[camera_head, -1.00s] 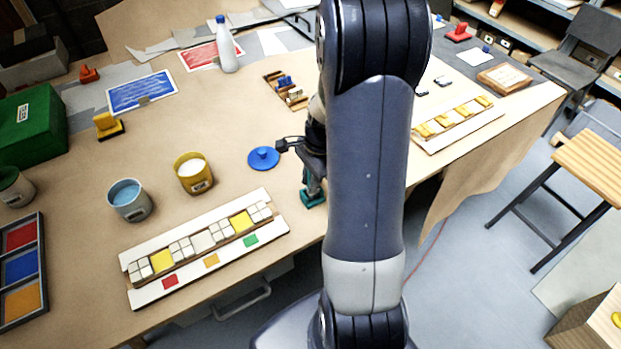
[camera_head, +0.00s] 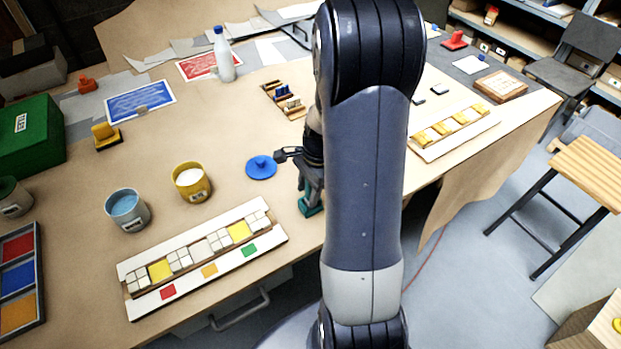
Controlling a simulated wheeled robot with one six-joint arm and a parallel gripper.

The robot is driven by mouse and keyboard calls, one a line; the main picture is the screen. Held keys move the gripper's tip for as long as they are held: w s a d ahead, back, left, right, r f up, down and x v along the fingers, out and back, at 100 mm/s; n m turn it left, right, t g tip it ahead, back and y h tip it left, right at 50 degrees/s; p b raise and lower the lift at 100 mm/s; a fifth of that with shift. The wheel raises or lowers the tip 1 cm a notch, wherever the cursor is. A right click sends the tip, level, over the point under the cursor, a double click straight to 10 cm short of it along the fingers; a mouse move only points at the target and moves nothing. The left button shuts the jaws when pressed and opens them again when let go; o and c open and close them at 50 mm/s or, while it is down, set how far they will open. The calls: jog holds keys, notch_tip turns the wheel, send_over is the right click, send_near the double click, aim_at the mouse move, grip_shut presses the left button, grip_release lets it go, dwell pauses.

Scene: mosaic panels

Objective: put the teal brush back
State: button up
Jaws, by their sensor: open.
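The teal brush (camera_head: 310,207) is on the table near its front edge, to the right of the white tile panel. Only its teal lower part shows clearly. My gripper (camera_head: 308,190) is right above it, pointing down, with its fingers open at the brush's upper part. Whether the fingers touch the brush is hidden. A small wooden rack (camera_head: 271,88) stands farther back. It holds dark and blue pieces that are too small to tell apart, and my arm is close to its right side.
A blue lid (camera_head: 261,167) lies left of my gripper. The tile panel (camera_head: 205,262), a yellow cup (camera_head: 190,184) and a grey cup (camera_head: 127,211) stand farther left. A white bottle (camera_head: 223,62) stands at the back. Table between lid and rack is clear.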

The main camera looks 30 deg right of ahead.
jog(key=shift+w+d+r, duration=0.1)
jog(key=shift+r, duration=0.45)
notch_tip(320, 180, up, 11)
jog(key=d+b, duration=0.1)
jog(key=d, duration=0.1)
